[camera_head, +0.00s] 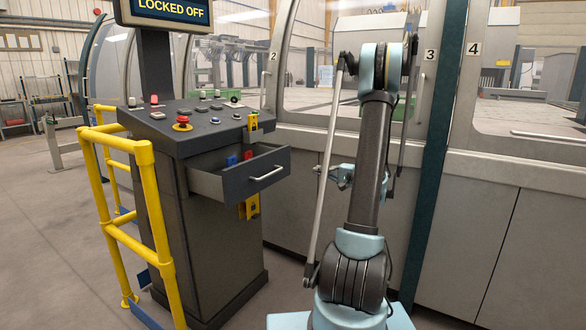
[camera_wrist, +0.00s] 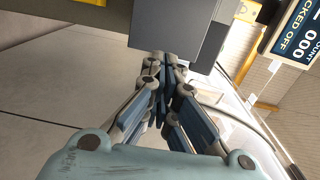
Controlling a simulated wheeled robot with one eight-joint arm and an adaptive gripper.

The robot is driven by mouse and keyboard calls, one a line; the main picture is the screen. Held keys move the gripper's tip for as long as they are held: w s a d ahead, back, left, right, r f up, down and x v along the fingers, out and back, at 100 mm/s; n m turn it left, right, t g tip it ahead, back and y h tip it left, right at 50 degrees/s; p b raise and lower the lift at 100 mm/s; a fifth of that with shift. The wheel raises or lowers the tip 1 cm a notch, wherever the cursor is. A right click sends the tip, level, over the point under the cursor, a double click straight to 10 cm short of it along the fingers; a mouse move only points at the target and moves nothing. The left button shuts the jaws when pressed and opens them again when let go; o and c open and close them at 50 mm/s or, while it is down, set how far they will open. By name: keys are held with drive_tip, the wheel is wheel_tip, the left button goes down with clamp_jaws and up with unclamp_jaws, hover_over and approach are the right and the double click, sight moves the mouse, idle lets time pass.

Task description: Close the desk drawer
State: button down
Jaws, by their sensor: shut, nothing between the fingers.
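The desk drawer (camera_head: 235,176) is pulled out of the grey control desk (camera_head: 215,240), toward the right in the head view. Its dark front carries a pale bar handle (camera_head: 267,173). Blue and red items lie inside it. My gripper (camera_head: 320,170) is to the right of the drawer front, apart from it and partly hidden behind my arm. In the wrist view my gripper (camera_wrist: 162,66) is shut and empty, its fingers together. A grey boxy surface (camera_wrist: 178,25) lies beyond the fingertips; I cannot tell whether it is the drawer front or the desk.
A yellow guard rail (camera_head: 150,200) stands left of the desk. A red emergency button (camera_head: 182,123) and other buttons are on the desk top. A "LOCKED OFF" screen (camera_head: 172,10) rises above it. The machine's grey panels (camera_head: 480,220) stand behind my arm.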

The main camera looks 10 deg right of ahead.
sight(288, 163)
drive_tip(key=x, duration=1.4)
drive_tip(key=shift+w+d, duration=0.15)
drive_tip(key=shift+w, duration=0.15)
